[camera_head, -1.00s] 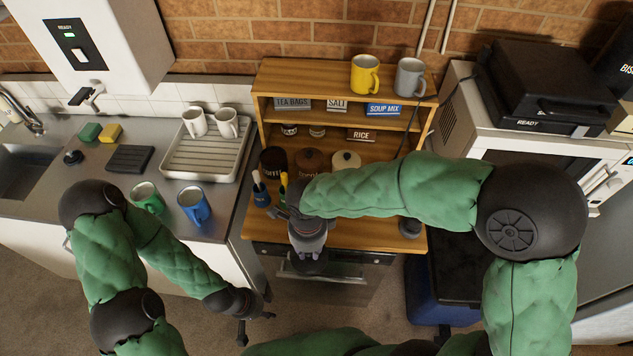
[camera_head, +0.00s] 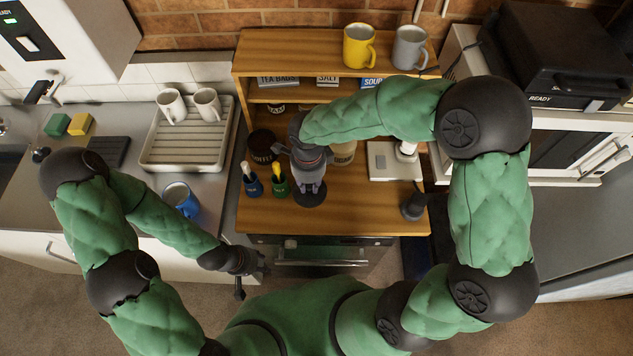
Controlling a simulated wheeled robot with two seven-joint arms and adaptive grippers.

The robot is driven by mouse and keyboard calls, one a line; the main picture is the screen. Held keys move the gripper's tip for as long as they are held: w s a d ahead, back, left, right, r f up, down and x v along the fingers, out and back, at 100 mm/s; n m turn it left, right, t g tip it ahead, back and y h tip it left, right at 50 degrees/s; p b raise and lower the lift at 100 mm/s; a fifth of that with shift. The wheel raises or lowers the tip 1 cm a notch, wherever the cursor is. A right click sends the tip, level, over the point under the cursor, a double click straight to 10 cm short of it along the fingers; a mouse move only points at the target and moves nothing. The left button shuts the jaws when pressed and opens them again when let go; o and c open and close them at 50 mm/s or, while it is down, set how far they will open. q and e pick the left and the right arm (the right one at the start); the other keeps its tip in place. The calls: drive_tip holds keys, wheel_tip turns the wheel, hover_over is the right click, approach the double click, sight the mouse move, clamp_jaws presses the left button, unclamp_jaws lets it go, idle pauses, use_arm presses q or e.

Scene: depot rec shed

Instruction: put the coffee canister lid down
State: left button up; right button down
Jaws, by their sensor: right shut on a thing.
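My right gripper (camera_head: 312,183) points down over the front part of the wooden shelf unit's worktop (camera_head: 360,212). It is shut on the dark round lid (camera_head: 310,197), which shows below the fingers. I cannot tell whether the lid touches the wood. A dark-topped canister (camera_head: 262,146) with a partly readable label stands behind it to the left. A pale-topped sugar canister (camera_head: 343,155) stands to the right, partly covered by my arm. The canister between them is hidden. My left gripper (camera_head: 250,282) is open and empty, in front of the unit.
A blue cup (camera_head: 253,187) and a green cup (camera_head: 279,186) with utensils stand just left of the lid. A pale scale-like device (camera_head: 390,160) and a dark tamper-like object (camera_head: 413,207) are to the right. Bare wood lies between the lid and the dark object.

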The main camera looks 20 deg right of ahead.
drive_tip(key=w+d+f, duration=0.1)
drive_tip(key=f, duration=0.1)
drive_tip(key=w+d+f, duration=0.1)
drive_tip(key=w+f, duration=0.1)
drive_tip(key=w+d+f, duration=0.1)
drive_tip(key=f, duration=0.1)
drive_tip(key=shift+w+d+b, duration=0.1)
drive_tip(key=shift+w+b, duration=0.05)
drive_tip(key=shift+b, duration=0.15)
drive_tip(key=shift+w+f, duration=0.15)
drive_tip(key=shift+f, duration=1.5)
drive_tip(key=shift+f+b, duration=0.2)
drive_tip(key=shift+b, duration=0.2)
drive_tip(key=c, duration=1.1)
unclamp_jaws()
drive_tip(key=shift+r, duration=0.1)
drive_tip(key=shift+r+p, duration=0.15)
drive_tip(key=shift+p, duration=0.2)
wheel_tip(320, 180, up, 12)
drive_tip(key=shift+f+p, duration=0.1)
drive_tip(key=shift+p, duration=0.55)
